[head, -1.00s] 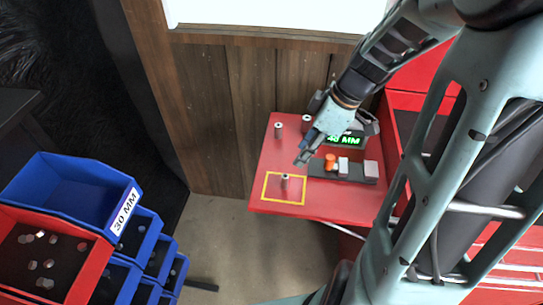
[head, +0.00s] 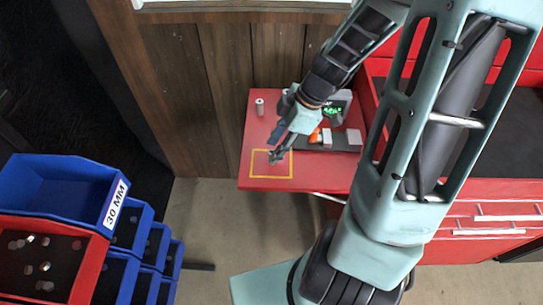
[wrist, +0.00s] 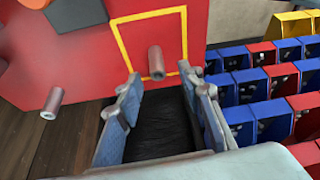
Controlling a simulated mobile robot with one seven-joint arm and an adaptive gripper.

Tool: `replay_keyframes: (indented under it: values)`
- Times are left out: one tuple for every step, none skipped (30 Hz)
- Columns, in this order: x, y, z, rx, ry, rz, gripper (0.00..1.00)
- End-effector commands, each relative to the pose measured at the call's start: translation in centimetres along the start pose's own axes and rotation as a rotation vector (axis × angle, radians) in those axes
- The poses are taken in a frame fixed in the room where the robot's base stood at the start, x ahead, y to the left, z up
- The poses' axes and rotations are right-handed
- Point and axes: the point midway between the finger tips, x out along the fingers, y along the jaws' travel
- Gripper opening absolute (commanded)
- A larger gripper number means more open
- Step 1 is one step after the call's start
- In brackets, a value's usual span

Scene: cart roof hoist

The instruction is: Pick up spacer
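A small grey-pink cylindrical spacer (wrist: 156,62) stands inside the yellow outlined square (wrist: 183,40) on the red table, seen in the wrist view. My gripper (wrist: 160,82) is open, its two blue-grey fingers spread apart, with the spacer showing just beyond and between the fingertips. I see no contact. In the head view my gripper (head: 275,157) is over the yellow square (head: 271,177) and hides the spacer there. A second spacer (head: 259,107) stands at the table's back left; a spacer (wrist: 52,99) outside the square also shows in the wrist view.
On the red table (head: 315,178), a digital display (head: 333,111), partly hidden by my arm, stands behind a dark fixture with orange and pale blocks (head: 327,137). Blue and red bins (head: 58,190), one labelled 30 MM, stand at the left. Bare floor lies between.

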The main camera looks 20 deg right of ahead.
Motion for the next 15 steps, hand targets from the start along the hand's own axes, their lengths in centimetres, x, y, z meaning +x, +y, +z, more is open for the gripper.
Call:
replay_keyframes:
  values:
    - [0.6,0.0,0.0,0.0,0.002,-0.005,0.35]
    - [1.0,0.1,0.1,0.001,0.002,-0.004,0.35]
    - [1.4,0.1,0.2,0.001,0.002,-0.004,0.35]
    - [1.8,0.1,0.2,0.0,0.002,-0.005,0.35]
    - [2.2,0.1,0.2,0.0,0.001,-0.004,0.35]
    - [2.6,0.1,0.2,0.001,0.002,-0.004,0.35]
    - [2.8,0.1,0.2,0.001,0.001,-0.003,0.35]
    - [3.0,0.1,0.2,0.002,0.001,-0.002,0.35]
    - [3.2,0.2,0.2,0.002,0.001,-0.001,0.35]
    - [3.3,0.2,0.2,0.002,0.0,-0.001,0.35]
    - [3.3,0.2,0.2,0.002,0.0,-0.001,0.35]
    - [3.4,0.2,0.2,0.002,0.0,0.0,0.35]
    - [3.4,0.2,0.2,0.002,0.0,0.0,0.35]
    - [3.4,0.2,0.2,0.002,0.0,0.0,0.35]
    - [3.4,0.2,0.2,0.002,0.0,0.0,0.35]
